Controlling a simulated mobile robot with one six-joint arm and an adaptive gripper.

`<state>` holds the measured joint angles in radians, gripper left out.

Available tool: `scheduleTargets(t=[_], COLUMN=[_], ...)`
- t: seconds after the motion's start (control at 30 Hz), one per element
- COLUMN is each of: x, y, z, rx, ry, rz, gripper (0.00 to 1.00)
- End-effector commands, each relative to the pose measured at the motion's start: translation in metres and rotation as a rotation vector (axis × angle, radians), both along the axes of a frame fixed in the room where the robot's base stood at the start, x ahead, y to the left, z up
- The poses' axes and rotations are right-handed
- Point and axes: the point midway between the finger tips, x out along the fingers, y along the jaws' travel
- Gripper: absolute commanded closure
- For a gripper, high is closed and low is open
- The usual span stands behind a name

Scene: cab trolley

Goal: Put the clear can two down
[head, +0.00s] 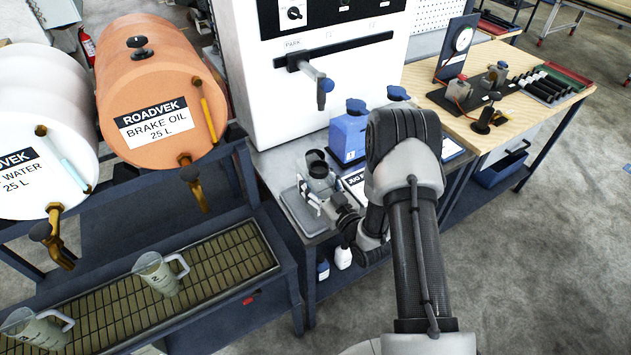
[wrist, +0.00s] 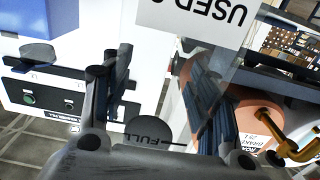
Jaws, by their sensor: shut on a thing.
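A clear jug-like can (head: 160,275) with a handle and a mark that looks like a 2 stands on the drip grate in the head view. A second clear can (head: 38,330) stands at the lower left corner, partly cut off. My gripper (head: 328,195) is over the small metal stand beside the white cabinet. In the wrist view, the dark fingers of my gripper (wrist: 158,100) show, with a pale see-through surface by the right one.
The orange brake oil drum (head: 150,85) and a white water drum (head: 40,130) lie above the drip grate (head: 215,268). A blue container (head: 347,138) stands behind my gripper. A white cabinet (head: 318,85) rises behind. A wooden bench (head: 425,80) with tools is at right.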

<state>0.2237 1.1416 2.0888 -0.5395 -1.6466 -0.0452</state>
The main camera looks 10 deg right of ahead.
Motion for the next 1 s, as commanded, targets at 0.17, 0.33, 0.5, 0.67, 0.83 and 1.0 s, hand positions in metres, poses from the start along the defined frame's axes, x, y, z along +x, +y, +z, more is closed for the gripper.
scheduleTargets(t=[0.17, 0.33, 0.5, 0.67, 0.83, 1.0], x=[0.0003, 0.0001, 0.0001, 0.0001, 0.0001, 0.0001], y=[-0.0001, -0.0001, -0.0001, -0.0001, -0.0001, -0.0001], z=[0.0013, -0.0025, -0.0017, -0.0016, -0.0016, 0.0016], rx=[0.0, 0.0, 0.0, 0.0, 0.0, 0.0], ry=[-0.002, 0.0, 0.0, 0.0, -0.001, 0.0], rz=[0.0, 0.0, 0.0, 0.0, 0.0, 0.0], gripper=[0.89, 0.44, 0.32, 0.26, 0.26, 0.26])
